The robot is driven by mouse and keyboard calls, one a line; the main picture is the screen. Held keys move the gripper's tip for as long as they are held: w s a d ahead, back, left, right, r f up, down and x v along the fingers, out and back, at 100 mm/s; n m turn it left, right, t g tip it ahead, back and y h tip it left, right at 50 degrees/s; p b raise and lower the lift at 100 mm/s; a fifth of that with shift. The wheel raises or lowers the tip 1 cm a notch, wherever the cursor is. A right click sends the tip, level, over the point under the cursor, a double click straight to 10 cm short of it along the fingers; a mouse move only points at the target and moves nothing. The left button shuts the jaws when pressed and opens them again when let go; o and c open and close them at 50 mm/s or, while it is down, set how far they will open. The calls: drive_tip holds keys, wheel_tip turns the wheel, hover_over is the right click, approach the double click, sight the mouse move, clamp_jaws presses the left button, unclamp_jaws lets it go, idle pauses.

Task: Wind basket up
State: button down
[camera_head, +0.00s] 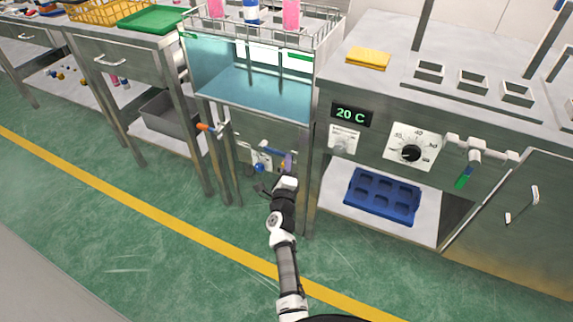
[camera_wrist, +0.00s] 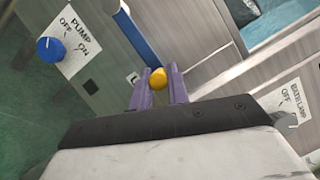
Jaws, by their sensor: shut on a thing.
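A wire basket (camera_head: 318,22) holding pink cans and a blue-and-white can sits at the top of the glass-walled water tank (camera_head: 230,82). Below the tank, a blue crank arm (camera_wrist: 136,36) on the steel front carries a yellow knob (camera_wrist: 158,79). My gripper (camera_head: 287,162) is low in front of this panel. In the wrist view, the purple fingers of my gripper (camera_wrist: 160,73) are shut on the yellow knob, one on each side. The crank's far end is cut off by the wrist view's edge, and my gripper partly hides the crank in the head view.
A blue PUMP knob (camera_wrist: 48,48) is left of the crank; a BATH LAMP switch (camera_wrist: 290,100) is at right. An orange-handled valve (camera_head: 208,127) sits by the tank's left leg. A blue tray (camera_head: 382,196) lies on the shelf at right. The green floor in front is clear.

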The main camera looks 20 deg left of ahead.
drive_tip(key=shift+s+a+f, duration=0.15)
drive_tip(key=shift+a+f, duration=0.05)
drive_tip(key=shift+a, duration=0.15)
drive_tip(key=c, duration=1.4)
unclamp_jaws()
drive_tip(key=shift+a+f, duration=0.1)
drive_tip(key=shift+o, duration=0.2)
